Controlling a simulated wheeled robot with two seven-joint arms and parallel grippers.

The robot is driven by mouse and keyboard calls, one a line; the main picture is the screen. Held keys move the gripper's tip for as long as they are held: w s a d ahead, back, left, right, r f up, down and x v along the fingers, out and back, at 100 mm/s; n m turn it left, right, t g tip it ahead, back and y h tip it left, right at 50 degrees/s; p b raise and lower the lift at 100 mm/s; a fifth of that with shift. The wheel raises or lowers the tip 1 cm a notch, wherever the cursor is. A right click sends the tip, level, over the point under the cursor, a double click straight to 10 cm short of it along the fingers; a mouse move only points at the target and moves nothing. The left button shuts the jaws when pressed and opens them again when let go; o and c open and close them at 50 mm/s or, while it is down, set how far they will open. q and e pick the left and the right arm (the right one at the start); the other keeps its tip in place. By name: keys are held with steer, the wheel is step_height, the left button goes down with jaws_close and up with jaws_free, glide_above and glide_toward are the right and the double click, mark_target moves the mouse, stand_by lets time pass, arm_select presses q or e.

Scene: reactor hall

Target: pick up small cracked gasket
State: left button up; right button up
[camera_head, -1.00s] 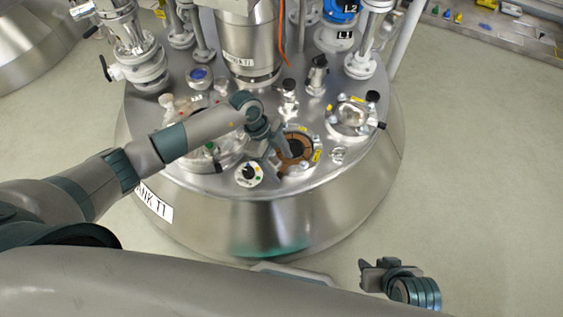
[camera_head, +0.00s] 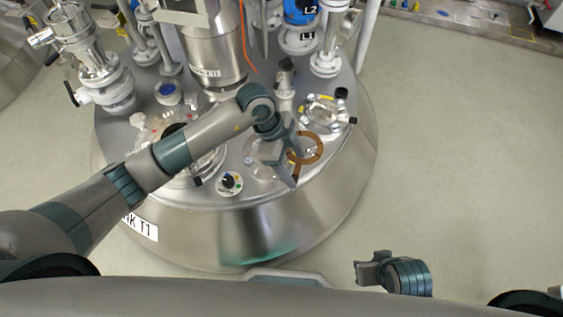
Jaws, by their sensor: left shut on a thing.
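The small cracked gasket (camera_head: 318,146) is a thin brown ring. My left gripper (camera_head: 293,160) is shut on the left side of this ring and holds it above the tank lid, over the right side of a round port (camera_head: 262,166). The fingers hide part of the ring, and a crack is too small to make out. My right gripper (camera_head: 371,270) is low at the bottom right, over the floor and away from the tank. Its fingers are too small and turned to tell if they are open.
The steel tank (camera_head: 290,225) has a lid crowded with fittings. A clamped sight port (camera_head: 322,112) sits behind the ring, a dial (camera_head: 229,182) to its left, and a steel column (camera_head: 213,65) further back. The floor to the right is clear.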

arm_select(q)
steer(key=shift+d+r, duration=0.15)
steer(key=shift+d, duration=0.05)
stand_by(0.6)
